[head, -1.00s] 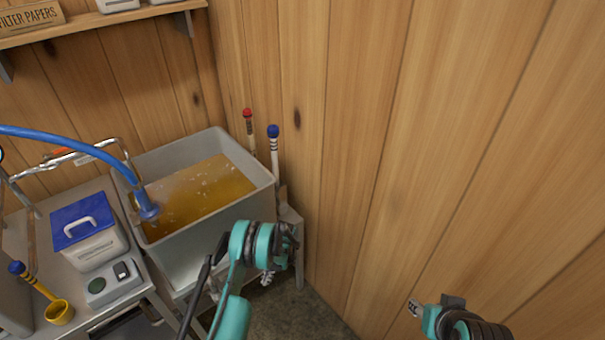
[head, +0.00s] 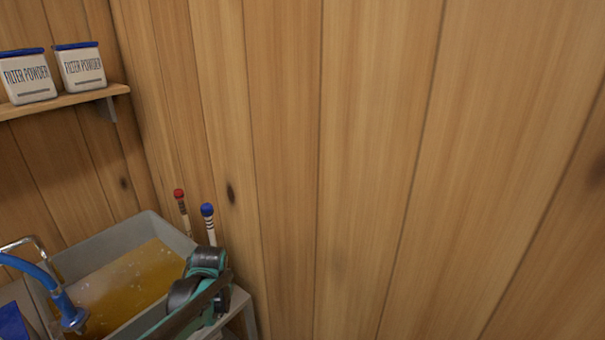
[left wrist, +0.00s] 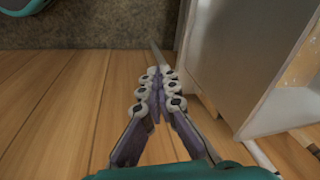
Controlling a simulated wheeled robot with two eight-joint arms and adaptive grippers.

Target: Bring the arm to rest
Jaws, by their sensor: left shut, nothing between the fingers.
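My left gripper (left wrist: 157,82) is shut and empty in the left wrist view, its two purple-grey fingers meeting in front of wooden boards. My left arm (head: 205,265), teal and black, is bent at the lower left of the head view, in front of the right side of the grey tank (head: 140,222). The left gripper cannot be made out in the head view. My right gripper is in neither current view.
The tank holds amber liquid (head: 125,285), with a blue hose (head: 30,270) at its left. Red-topped (head: 180,205) and blue-topped (head: 208,222) sticks stand by its right edge. A wooden wall (head: 380,170) fills the right. Filter powder tubs (head: 82,68) sit on a shelf (head: 70,102).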

